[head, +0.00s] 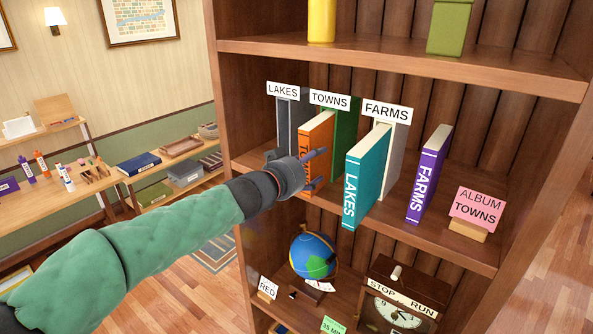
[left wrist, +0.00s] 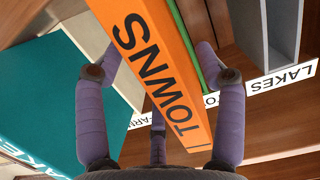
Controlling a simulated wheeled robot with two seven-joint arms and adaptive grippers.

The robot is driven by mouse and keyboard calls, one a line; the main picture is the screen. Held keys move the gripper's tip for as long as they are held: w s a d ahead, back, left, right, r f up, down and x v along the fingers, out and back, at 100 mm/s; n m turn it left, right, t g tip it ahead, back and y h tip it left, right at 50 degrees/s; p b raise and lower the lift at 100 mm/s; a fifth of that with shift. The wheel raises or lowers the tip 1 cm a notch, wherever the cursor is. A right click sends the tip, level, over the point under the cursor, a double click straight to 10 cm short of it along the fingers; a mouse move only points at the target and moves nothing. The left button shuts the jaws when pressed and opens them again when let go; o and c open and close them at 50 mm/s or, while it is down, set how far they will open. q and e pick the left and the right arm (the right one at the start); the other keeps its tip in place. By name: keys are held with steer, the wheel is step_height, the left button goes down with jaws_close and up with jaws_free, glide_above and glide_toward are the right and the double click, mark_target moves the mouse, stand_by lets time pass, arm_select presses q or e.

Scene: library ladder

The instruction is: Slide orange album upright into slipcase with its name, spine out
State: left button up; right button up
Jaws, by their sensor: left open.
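The orange album (head: 316,133), marked TOWNS, stands upright on the shelf with its spine facing out. It is in front of the green slipcase (head: 345,108) under the TOWNS label (head: 330,100); how far it is inside, I cannot tell. My left gripper (head: 314,170) is at the album's spine. In the left wrist view the orange spine (left wrist: 165,75) runs between the spread fingers (left wrist: 163,78), with gaps visible on both sides. A green edge shows beside the album there. My right gripper is not in view.
The teal LAKES album (head: 367,178) stands close right, in front of the FARMS slipcase (head: 398,140). The purple FARMS album (head: 428,175) stands farther right, near a pink ALBUM TOWNS card (head: 478,207). The grey LAKES slipcase (head: 290,122) is left. Bare shelf lies between teal and purple.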

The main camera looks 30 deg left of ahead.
arm_select(q)
steer(key=s, duration=0.4)
steer(key=s+r, duration=0.1)
steer(key=s, duration=0.1)
steer(key=shift+s+a, duration=0.2)
steer(key=shift+s, duration=0.15)
